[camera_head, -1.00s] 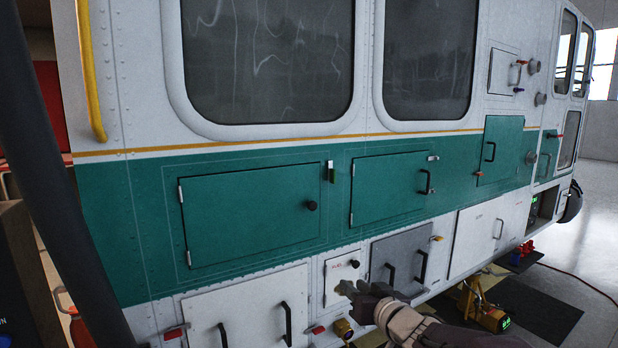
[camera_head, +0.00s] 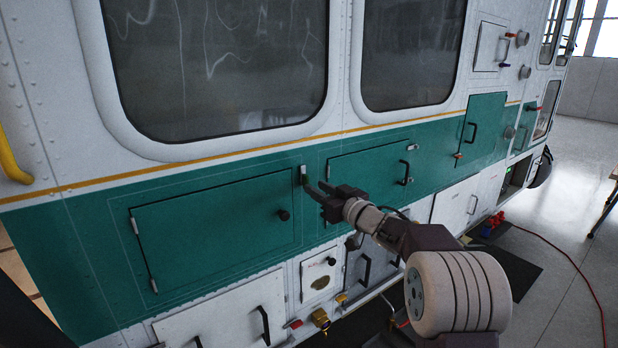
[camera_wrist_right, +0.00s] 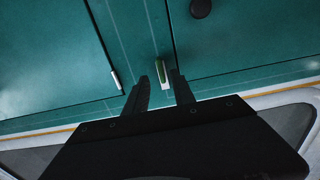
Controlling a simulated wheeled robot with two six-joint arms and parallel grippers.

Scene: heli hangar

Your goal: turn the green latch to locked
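The green latch (camera_head: 303,174) is a small pale and green piece at the upper right edge of the large green door (camera_head: 215,225), which looks closed. In the right wrist view the latch (camera_wrist_right: 162,74) runs nearly upright in the picture, green with a pale end. My right gripper (camera_head: 313,187) is open just in front of the latch. In the wrist view its two dark fingers (camera_wrist_right: 159,80) stand on either side of the latch, with gaps; I cannot tell how deep it lies between them. My left gripper is not in view.
A round black knob (camera_head: 283,215) sticks out from the door, left of the gripper. A second green door (camera_head: 375,172) with a black handle lies to the right. Below are white panels with handles and a brass fitting (camera_head: 320,318). A red hose (camera_head: 575,265) crosses the floor.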

